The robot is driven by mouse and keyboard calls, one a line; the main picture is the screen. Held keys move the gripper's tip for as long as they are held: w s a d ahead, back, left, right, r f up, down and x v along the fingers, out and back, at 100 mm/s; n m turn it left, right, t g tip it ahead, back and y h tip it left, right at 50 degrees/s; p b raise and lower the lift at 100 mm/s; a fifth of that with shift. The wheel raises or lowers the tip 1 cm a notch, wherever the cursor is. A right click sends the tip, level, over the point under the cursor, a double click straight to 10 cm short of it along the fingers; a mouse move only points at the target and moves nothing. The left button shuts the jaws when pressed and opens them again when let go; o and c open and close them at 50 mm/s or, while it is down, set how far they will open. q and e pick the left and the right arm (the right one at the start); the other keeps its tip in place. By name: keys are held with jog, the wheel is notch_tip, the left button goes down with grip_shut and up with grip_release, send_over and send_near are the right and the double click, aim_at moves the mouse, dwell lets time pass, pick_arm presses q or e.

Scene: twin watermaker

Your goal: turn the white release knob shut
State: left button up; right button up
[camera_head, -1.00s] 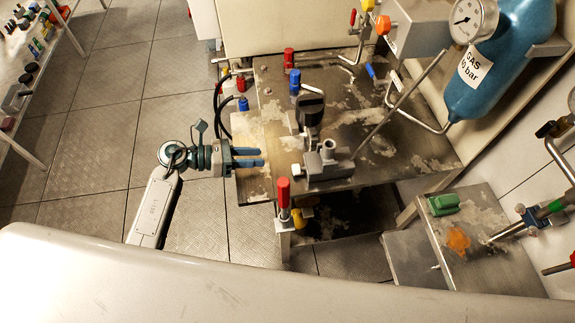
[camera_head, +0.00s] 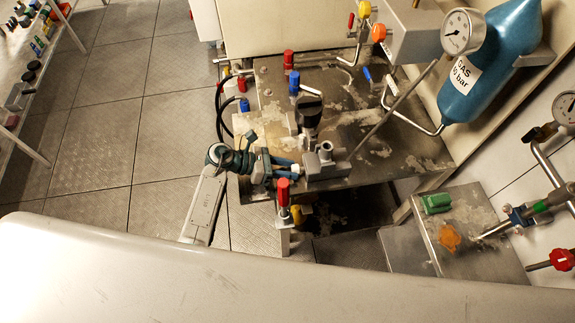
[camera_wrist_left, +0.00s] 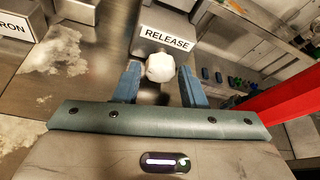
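The white release knob (camera_wrist_left: 160,67) sits on the front of a grey metal block (camera_wrist_left: 166,38) labelled RELEASE. In the head view the block (camera_head: 322,164) stands on the steel bench, and the knob is small and partly hidden by my gripper. My left gripper (camera_head: 284,165) reaches in from the left toward the block. In the left wrist view its two blue fingers (camera_wrist_left: 159,76) are open, one on each side of the knob, with a visible gap on both sides. My right gripper is not in view.
A red-capped post (camera_head: 283,192) stands close to my left gripper at the bench's front edge. A black knob (camera_head: 311,105) and a blue-capped fitting (camera_head: 294,82) stand behind the block. A blue gas bottle (camera_head: 490,75) hangs at the right.

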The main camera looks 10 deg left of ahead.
pick_arm(q)
jog(key=shift+d, duration=0.15)
jog(key=c, duration=0.7)
jog(key=shift+f+b, duration=0.2)
jog(key=shift+b, duration=0.3)
jog(key=m+t+b, duration=0.2)
jog(key=m+b, duration=0.1)
jog(key=b, duration=0.4)
jog(key=shift+s+f+y, duration=0.1)
jog(key=shift+y, duration=0.3)
jog(key=shift+r+m+t+b, duration=0.2)
jog(key=shift+m+t+b, duration=0.2)
jog(key=shift+b, duration=0.15)
jog(key=shift+r, duration=0.1)
jog(key=o, duration=0.7)
